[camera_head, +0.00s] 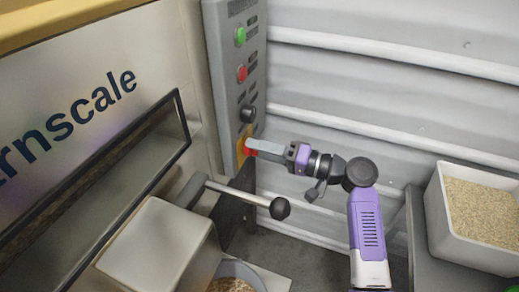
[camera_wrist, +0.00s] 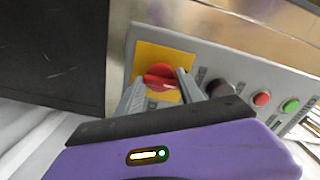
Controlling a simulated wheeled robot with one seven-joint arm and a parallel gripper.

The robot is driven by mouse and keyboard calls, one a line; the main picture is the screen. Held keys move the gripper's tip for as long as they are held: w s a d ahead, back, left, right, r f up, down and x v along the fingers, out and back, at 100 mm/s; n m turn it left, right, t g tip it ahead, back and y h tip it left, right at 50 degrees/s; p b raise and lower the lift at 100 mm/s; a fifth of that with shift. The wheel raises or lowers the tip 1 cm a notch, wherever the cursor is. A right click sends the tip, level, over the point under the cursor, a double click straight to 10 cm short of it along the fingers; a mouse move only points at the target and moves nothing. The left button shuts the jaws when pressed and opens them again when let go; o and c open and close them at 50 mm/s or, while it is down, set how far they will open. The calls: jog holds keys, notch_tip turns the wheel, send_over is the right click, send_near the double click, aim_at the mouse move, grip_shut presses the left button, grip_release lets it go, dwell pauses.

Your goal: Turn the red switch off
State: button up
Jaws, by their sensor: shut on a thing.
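The red switch (camera_wrist: 160,77) is a rotary knob on a yellow square plate (camera_wrist: 150,57) on the grey control panel. In the head view the red switch (camera_head: 250,149) shows only partly at the panel's lower end, behind my fingertips. My gripper (camera_head: 252,147) reaches left to the panel from my purple arm. In the wrist view my gripper (camera_wrist: 158,88) has one grey finger on each side of the red switch and is shut on it. The fingers hide part of the knob and the lower plate.
Above the switch on the grey panel (camera_head: 225,75) are a black knob (camera_head: 248,114), a red button (camera_head: 242,73) and a green button (camera_head: 240,36). A lever with a black ball (camera_head: 280,208) sticks out below my gripper. A white bin of grain (camera_head: 447,222) stands at right.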

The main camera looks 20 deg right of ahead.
jog(key=o, duration=1.3)
jog(key=p+v, duration=0.1)
jog(key=v, duration=0.7)
jog(key=shift+w, duration=0.1)
